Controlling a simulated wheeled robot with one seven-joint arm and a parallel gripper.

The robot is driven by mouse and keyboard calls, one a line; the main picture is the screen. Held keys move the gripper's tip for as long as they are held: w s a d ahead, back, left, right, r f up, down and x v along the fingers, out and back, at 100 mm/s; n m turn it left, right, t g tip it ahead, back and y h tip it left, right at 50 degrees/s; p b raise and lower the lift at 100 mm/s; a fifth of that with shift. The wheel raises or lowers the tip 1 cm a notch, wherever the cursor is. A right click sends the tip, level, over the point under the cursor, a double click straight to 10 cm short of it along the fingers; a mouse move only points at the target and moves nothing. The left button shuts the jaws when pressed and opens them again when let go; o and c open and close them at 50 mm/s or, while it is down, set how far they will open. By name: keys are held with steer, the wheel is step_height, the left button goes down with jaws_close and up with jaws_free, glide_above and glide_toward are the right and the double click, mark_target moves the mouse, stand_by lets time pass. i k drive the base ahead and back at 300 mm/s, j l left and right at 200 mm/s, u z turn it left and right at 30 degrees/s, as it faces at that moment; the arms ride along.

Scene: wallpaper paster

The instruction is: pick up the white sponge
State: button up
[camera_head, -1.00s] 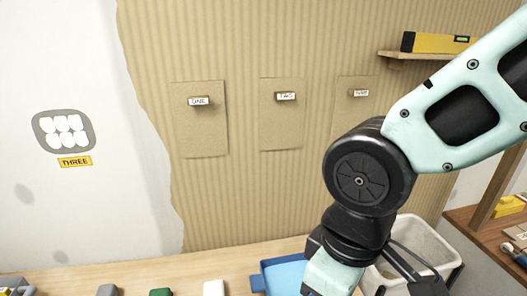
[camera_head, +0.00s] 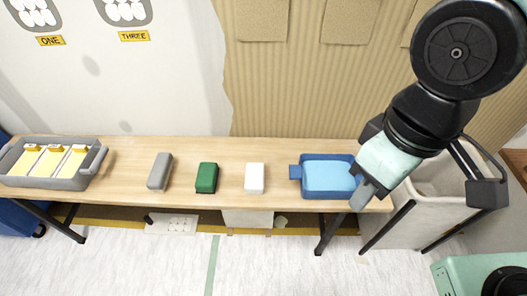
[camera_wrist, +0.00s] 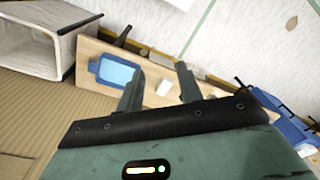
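The white sponge (camera_head: 255,177) lies on the wooden table (camera_head: 300,145), between a green block and a blue tray. My gripper (camera_head: 363,196) is at the table's right end, in front of the blue tray's right edge in the head view and well right of the sponge. In the wrist view my gripper (camera_wrist: 160,84) shows two fingers spread apart with nothing held. A small pale block (camera_wrist: 163,88) shows beyond the gap between them, probably the white sponge.
Left of the sponge are the green block (camera_head: 206,178), a grey block (camera_head: 160,171) and a grey bin (camera_head: 92,164) with yellow-and-white pieces. The blue tray (camera_head: 296,172) is right of the sponge. A pale waste bin (camera_head: 395,225) stands beyond the table's right end.

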mark_target(255, 180)
steer(key=i+j, duration=0.1)
steer(key=j, duration=0.3)
steer(key=i+j, duration=0.1)
steer(key=j, duration=0.35)
steer(key=i+j, duration=0.1)
steer(key=j, duration=0.3)
